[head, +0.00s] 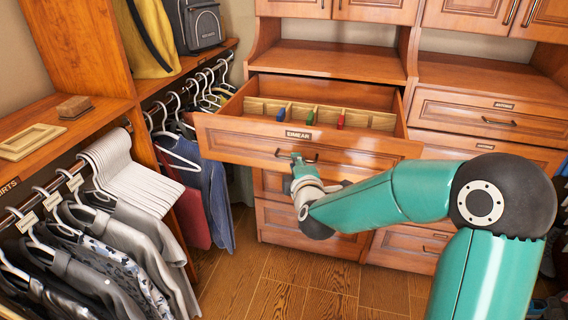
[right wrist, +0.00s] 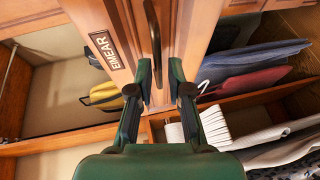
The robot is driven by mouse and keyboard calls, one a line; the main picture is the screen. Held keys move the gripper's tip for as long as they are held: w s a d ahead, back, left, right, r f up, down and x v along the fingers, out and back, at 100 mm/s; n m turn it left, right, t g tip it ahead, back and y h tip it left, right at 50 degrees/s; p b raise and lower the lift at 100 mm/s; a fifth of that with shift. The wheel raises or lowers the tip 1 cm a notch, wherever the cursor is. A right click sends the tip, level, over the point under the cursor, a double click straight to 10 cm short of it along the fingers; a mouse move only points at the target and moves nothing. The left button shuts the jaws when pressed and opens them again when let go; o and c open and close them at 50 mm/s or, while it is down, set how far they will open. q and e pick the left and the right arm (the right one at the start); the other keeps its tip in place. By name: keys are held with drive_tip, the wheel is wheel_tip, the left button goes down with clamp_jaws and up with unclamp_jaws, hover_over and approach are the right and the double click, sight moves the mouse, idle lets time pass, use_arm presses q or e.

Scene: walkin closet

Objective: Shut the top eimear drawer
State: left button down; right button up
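The top Eimear drawer (head: 375,147) is pulled out of the wooden unit in the head view. Its label reads EIMEAR (head: 298,134), and a dark bar handle (head: 317,160) sits below the label. Small dividers and blue, green and red items show inside. My right gripper (head: 296,158) is at the drawer front, by the left end of the handle and partly covering it. In the right wrist view its fingers (right wrist: 161,85) are apart with nothing clearly between them. The handle (right wrist: 155,40) shows beyond the fingertips; I cannot tell if they touch. My left gripper is not in view.
Hanging clothes (head: 105,240) and white hangers line the left side, close to the drawer's left edge. Lower drawers (head: 275,225) under it are shut. More shut drawers (head: 490,115) stand to the right. The wooden floor (head: 275,285) in front is clear.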

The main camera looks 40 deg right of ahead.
drive_tip(key=shift+x, duration=1.3)
drive_tip(key=shift+a, duration=0.1)
clamp_jaws()
